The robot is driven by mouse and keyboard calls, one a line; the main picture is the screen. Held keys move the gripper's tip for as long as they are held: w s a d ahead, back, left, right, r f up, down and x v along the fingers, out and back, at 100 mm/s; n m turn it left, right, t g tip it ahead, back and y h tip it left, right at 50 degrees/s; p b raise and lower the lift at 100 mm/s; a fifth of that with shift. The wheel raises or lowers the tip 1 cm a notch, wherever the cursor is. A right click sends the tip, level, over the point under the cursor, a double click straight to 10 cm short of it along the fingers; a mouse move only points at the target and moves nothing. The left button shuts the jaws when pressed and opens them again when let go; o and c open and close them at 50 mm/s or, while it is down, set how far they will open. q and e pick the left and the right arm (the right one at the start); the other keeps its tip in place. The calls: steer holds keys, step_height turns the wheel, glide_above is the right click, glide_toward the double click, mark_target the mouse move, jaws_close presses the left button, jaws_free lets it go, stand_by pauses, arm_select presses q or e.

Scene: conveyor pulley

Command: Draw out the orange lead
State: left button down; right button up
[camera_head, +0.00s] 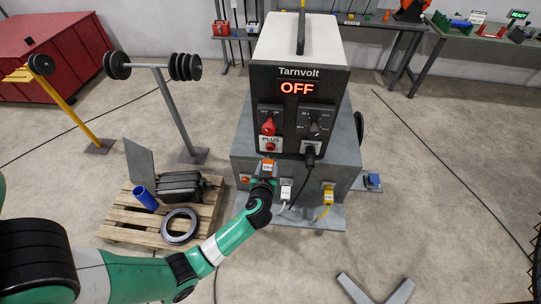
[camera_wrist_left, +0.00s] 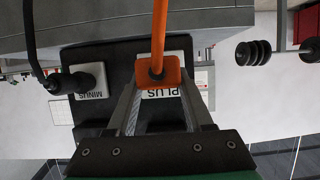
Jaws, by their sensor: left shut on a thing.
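The orange lead's plug (camera_wrist_left: 165,72) is between the fingers of my left gripper (camera_wrist_left: 160,95) in the left wrist view, and its orange cable (camera_wrist_left: 160,25) runs up out of that picture. A white PLUS label (camera_wrist_left: 163,93) shows behind the plug, partly covered. The unit's display reads OFF. My right gripper is not in view.
A black lead (camera_head: 309,157) hangs from the unit's right front, by the MINUS label (camera_wrist_left: 92,93). White (camera_head: 286,192) and yellow (camera_head: 327,194) plugs are on the cabinet below. A pallet (camera_head: 125,217) with parts lies left. The floor right is mostly clear.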

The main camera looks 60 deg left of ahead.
arm_select(q)
steer(key=shift+s+d, duration=0.55)
steer(key=shift+d, duration=0.3)
steer(key=shift+s+d+f+p, duration=0.15)
steer(key=shift+s+d+p, duration=0.45)
steer(key=shift+d, duration=0.5)
